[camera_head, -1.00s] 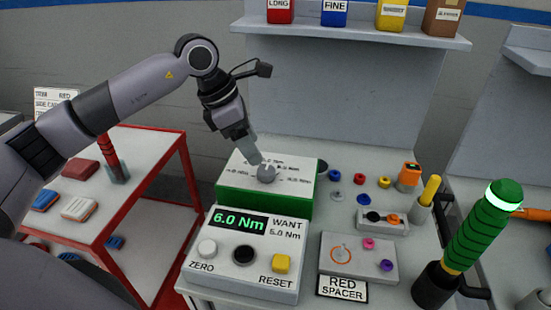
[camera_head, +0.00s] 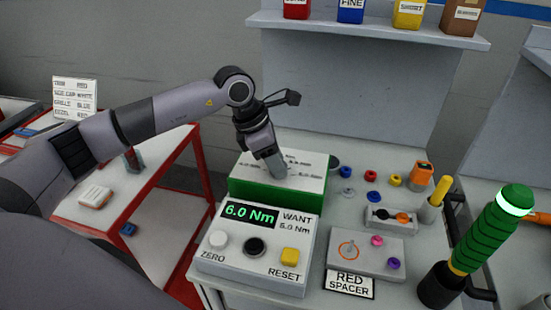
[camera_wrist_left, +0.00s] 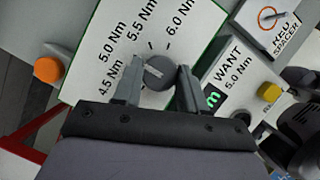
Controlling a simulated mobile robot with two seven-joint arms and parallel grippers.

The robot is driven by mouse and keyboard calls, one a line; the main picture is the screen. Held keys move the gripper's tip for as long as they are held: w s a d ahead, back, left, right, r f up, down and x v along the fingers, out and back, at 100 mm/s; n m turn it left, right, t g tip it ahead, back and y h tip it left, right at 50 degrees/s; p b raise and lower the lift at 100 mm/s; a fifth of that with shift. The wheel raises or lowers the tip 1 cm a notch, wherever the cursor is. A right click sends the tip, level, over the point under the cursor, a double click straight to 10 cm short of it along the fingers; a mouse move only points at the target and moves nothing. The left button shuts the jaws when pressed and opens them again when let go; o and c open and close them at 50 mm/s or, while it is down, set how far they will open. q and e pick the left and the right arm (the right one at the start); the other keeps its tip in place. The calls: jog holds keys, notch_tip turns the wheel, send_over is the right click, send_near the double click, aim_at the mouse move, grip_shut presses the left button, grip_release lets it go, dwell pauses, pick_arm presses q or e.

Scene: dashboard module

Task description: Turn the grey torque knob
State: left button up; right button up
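The grey torque knob (camera_wrist_left: 157,73) sits on the white dial face of a green box (camera_head: 258,187). In the left wrist view it has a pale line across its top. Printed marks from 4.5 to 6.0 Nm stand around it. My left gripper (camera_wrist_left: 158,78) is open, with one finger on each side of the knob and a small gap on both sides. In the head view my left gripper (camera_head: 277,166) points down at the dial and mostly hides the knob. The display (camera_head: 249,214) reads 6.0 Nm, beside printed "WANT 5.0 Nm". My right gripper is not in view.
The console in front has a white ZERO button (camera_head: 218,239), a black button (camera_head: 255,247) and a yellow RESET button (camera_head: 290,256). A green-handled tool (camera_head: 490,232) stands upright at right. Small coloured rings lie right of the green box. A red-framed cart (camera_head: 150,222) stands left.

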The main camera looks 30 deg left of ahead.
pick_arm(q)
jog(key=shift+c, duration=0.9)
jog(key=shift+n, duration=0.3)
jog(key=n+t+y+b, duration=0.1)
jog(key=n+b, duration=0.1)
jog(key=n, duration=0.1)
jog(key=shift+d+f+n, duration=0.1)
jog(key=shift+n, duration=0.2)
jog(key=n+y+b, duration=0.1)
jog(key=n, duration=0.1)
jog(key=n+b, duration=0.2)
jog(key=shift+s+d+n+t+y, duration=0.1)
jog(key=shift+n+t+y, duration=0.2)
jog(key=shift+t+y, duration=0.1)
jog(key=n+y+b, duration=0.1)
jog(key=n+b, duration=0.1)
jog(key=n, duration=0.2)
jog(key=shift+d+y, duration=0.15)
jog(key=shift+y, duration=0.25)
jog(key=shift+n+y+b, duration=0.4)
jog(key=shift+n+b, duration=0.25)
jog(key=shift+n, duration=0.85)
jog(key=shift+g, duration=0.3)
